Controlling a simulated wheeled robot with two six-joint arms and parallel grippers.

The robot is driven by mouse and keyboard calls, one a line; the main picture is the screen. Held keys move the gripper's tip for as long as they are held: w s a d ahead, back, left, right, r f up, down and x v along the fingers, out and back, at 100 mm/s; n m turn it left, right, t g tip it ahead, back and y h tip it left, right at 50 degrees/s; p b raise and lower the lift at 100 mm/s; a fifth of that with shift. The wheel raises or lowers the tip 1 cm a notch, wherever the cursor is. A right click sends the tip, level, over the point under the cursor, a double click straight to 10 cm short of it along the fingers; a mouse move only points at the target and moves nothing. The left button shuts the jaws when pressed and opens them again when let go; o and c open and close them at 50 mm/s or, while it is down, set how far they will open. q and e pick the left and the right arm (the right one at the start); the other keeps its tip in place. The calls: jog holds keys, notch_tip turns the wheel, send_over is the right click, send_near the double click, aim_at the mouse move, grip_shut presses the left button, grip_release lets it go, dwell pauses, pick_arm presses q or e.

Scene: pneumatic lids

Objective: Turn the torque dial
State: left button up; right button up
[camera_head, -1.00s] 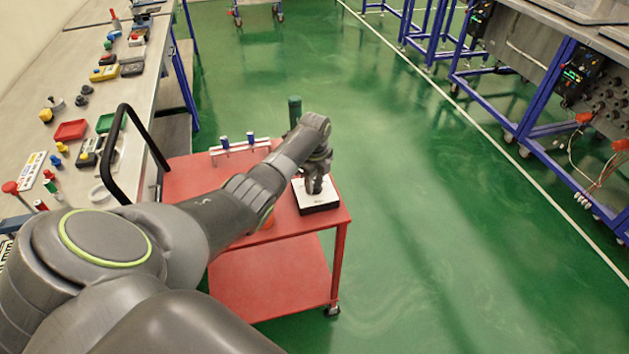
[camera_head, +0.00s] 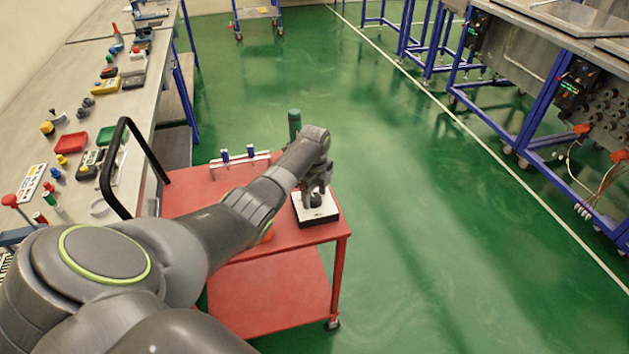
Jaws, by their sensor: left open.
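The torque dial appears as a dark round knob (camera_head: 316,200) on top of a white box with a black base (camera_head: 318,216). The box sits near the right edge of the red cart's top shelf (camera_head: 285,235). My left gripper (camera_head: 316,194) points down at the knob, with its open fingers at or just above it. I cannot tell whether the fingers touch the knob. My left arm hides part of the cart top. My right gripper is not in view.
The cart's black handle (camera_head: 148,160) rises at left. A cluttered workbench (camera_head: 85,135) runs along the left. Green floor (camera_head: 430,230) lies clear to the right.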

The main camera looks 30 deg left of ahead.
aim_at(314, 197)
pick_arm(q)
notch_tip(314, 197, up, 17)
jog(key=shift+r, duration=0.15)
dwell(0.7)
